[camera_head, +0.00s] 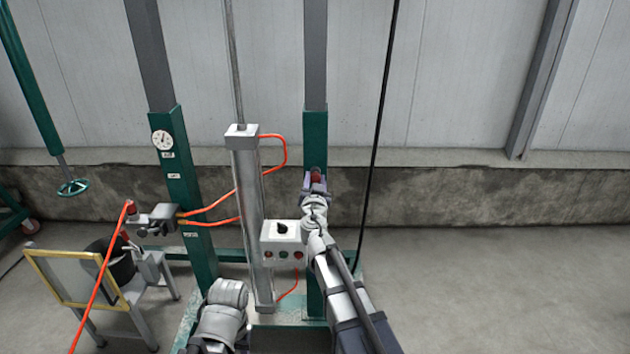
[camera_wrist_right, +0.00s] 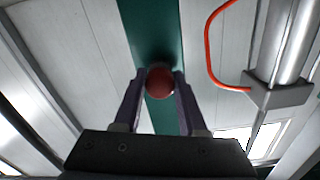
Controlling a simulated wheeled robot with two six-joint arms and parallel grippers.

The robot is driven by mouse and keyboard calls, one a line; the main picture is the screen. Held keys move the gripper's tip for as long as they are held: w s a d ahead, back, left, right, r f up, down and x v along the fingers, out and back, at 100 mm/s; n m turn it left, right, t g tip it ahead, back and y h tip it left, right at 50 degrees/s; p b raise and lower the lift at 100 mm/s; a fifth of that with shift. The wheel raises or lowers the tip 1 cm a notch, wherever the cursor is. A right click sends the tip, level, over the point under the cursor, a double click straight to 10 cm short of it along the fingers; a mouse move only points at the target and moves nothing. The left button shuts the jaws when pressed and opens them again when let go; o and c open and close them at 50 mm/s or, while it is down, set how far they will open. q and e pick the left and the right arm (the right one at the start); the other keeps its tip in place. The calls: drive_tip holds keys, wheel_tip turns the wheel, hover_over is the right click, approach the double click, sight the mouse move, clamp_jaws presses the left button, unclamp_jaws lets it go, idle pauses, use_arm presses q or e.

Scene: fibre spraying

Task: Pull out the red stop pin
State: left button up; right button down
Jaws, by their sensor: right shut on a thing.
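The red stop pin (camera_head: 316,176) shows as a red knob on the front of the right green post (camera_head: 316,130) in the head view. In the right wrist view the round red knob of the pin (camera_wrist_right: 160,82) sits between the two fingertips, in front of the green post. My right gripper (camera_head: 315,182) is shut on the knob, one finger on each side; it also shows in the right wrist view (camera_wrist_right: 158,88). The pin's shaft is hidden behind the knob. My left arm shows at the bottom of the head view, but its gripper fingers are not visible.
A grey cylinder (camera_head: 249,215) with orange hoses stands left of the post. A control box (camera_head: 284,243) with a black knob and coloured buttons sits close to my right arm. A black cable (camera_head: 377,130) hangs right of the post. The floor at right is clear.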

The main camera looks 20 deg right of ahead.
sight(315, 181)
idle(0.8)
drive_tip(key=v, duration=0.5)
drive_tip(key=shift+c, duration=2.3)
unclamp_jaws()
drive_tip(key=shift+s, duration=0.1)
